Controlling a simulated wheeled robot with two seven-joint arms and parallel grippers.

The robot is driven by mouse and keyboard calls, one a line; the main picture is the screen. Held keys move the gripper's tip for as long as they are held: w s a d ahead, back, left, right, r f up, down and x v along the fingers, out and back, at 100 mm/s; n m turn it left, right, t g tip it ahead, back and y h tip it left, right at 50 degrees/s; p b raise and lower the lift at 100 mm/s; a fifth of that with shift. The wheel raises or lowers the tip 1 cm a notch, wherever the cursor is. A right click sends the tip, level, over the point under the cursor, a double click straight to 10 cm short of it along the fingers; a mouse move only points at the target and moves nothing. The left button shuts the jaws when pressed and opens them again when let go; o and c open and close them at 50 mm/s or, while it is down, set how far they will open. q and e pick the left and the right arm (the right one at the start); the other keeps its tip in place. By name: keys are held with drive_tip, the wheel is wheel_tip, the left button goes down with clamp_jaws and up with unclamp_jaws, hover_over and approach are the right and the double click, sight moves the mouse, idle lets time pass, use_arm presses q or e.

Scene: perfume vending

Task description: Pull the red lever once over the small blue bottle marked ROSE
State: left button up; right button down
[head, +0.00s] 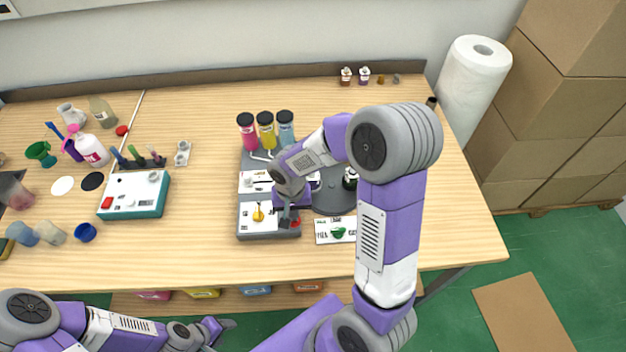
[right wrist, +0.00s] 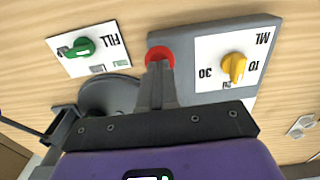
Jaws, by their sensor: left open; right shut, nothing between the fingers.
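A round red part (right wrist: 160,56) sits at the corner of the grey dispenser (right wrist: 210,30); it also shows in the head view (head: 296,223). I cannot tell if it is the lever. My right gripper (right wrist: 157,72) is shut and empty, with its tips right at the red part; I cannot tell whether they touch. In the head view my right gripper (head: 289,221) is at the dispenser's front right corner. I cannot make out a small blue bottle marked ROSE; my right arm hides part of the dispenser. My left gripper (head: 222,324) is open and empty below the table's front edge.
Pink (head: 248,134), yellow (head: 266,132) and blue (head: 286,128) cylinders with dark caps stand behind the dispenser. A yellow knob (right wrist: 234,66) is on its panel. A green knob (right wrist: 81,47) is on a FILL plate. A teal-edged box (head: 134,194) stands to the left.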

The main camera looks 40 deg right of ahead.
use_arm(q)
wheel_tip(320, 180, up, 6)
drive_tip(key=p, duration=0.6)
drive_tip(key=shift+r, duration=0.25)
use_arm(e)
wheel_tip(320, 180, up, 9)
idle(0.9)
